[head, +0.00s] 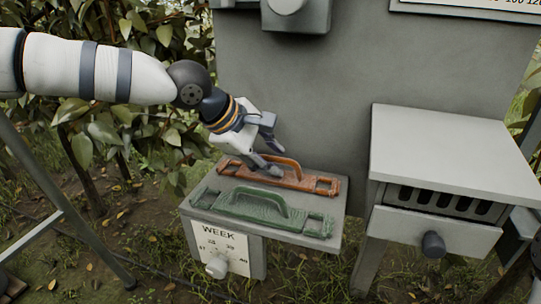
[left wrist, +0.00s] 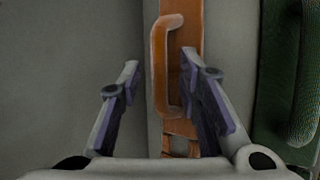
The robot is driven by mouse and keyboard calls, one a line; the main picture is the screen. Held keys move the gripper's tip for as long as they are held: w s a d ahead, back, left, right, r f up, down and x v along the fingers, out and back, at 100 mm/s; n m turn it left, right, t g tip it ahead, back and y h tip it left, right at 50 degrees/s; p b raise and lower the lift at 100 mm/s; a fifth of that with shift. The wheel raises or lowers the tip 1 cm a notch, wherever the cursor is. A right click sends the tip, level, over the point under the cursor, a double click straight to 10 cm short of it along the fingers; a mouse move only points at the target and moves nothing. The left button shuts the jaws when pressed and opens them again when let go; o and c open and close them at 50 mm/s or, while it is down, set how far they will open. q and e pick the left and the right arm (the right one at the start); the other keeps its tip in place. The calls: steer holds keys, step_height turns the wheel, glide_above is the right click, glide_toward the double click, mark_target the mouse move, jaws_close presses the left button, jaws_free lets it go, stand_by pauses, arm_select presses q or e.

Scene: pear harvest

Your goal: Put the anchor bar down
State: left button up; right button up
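An orange bar (head: 312,183) with a raised handle lies flat on the grey shelf (head: 335,221). A green bar (head: 232,204) with a similar handle lies beside it, nearer the front. No label shows which is the anchor bar. My left gripper (head: 268,155) is just over the left part of the orange bar. In the left wrist view, its two fingers (left wrist: 160,68) are apart, with the orange handle (left wrist: 160,75) between them in the picture. I see no clear grip on it. The green bar (left wrist: 285,90) is at the right edge there. My right gripper is not in view.
A grey cabinet (head: 450,155) with a drawer and dark knob (head: 433,245) stands at the right. A grey wall (head: 330,80) rises behind the shelf. Leafy plants (head: 110,125) are at the left.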

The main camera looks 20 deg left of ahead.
arm_select(q)
steer(key=shift+r, duration=0.1)
steer(key=p+v, duration=0.1)
steer(key=v, duration=1.1)
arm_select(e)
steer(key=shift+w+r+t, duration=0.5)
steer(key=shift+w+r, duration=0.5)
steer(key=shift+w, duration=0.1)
